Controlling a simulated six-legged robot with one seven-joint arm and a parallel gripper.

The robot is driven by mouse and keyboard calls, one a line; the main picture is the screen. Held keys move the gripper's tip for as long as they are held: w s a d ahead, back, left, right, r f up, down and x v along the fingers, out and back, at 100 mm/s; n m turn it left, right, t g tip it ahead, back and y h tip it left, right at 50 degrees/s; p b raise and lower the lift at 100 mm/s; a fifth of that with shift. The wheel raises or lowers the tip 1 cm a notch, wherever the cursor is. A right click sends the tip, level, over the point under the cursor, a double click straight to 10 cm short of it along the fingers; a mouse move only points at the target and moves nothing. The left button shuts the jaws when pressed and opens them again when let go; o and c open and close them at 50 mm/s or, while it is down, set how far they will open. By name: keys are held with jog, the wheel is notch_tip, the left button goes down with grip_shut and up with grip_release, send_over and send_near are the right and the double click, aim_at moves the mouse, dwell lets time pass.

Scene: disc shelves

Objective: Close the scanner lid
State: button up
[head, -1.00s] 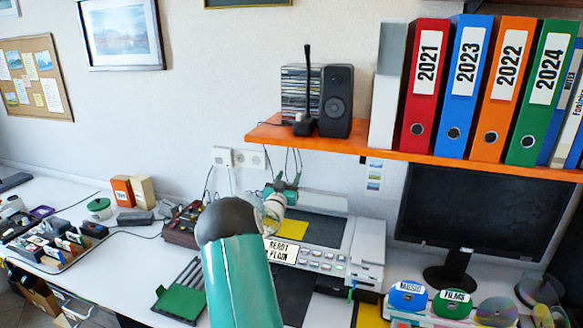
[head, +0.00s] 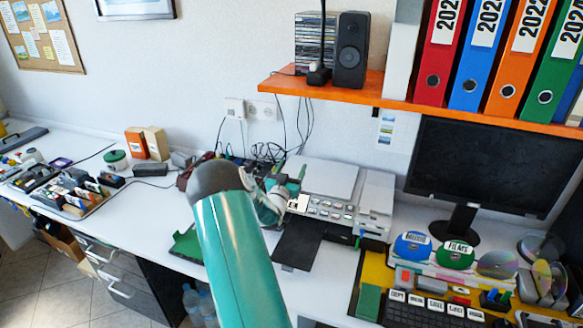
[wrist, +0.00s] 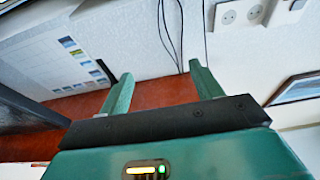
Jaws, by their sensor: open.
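The white and grey scanner (head: 375,200) stands on the desk in the head view, with a row of buttons along its front. Its lid (head: 325,178) shows as a pale panel lying flat, or nearly flat, over the scanner bed. I cannot tell whether a small gap is left under it. My gripper (head: 292,180) is at the scanner's left front side, partly hidden behind my arm; contact with the lid cannot be made out. In the wrist view my gripper (wrist: 160,71) has its two green fingers apart with nothing between them.
An orange shelf (head: 350,104) with a speaker (head: 351,50) and binders hangs above the scanner. A monitor (head: 490,175) stands to the right. Cables (head: 265,152) lie behind my gripper. A dark mat (head: 298,243) lies in front of the scanner.

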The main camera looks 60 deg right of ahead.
jog(key=shift+a, duration=0.15)
jog(key=v, duration=1.3)
jog(key=shift+a, duration=0.25)
jog(key=shift+s+f, duration=0.1)
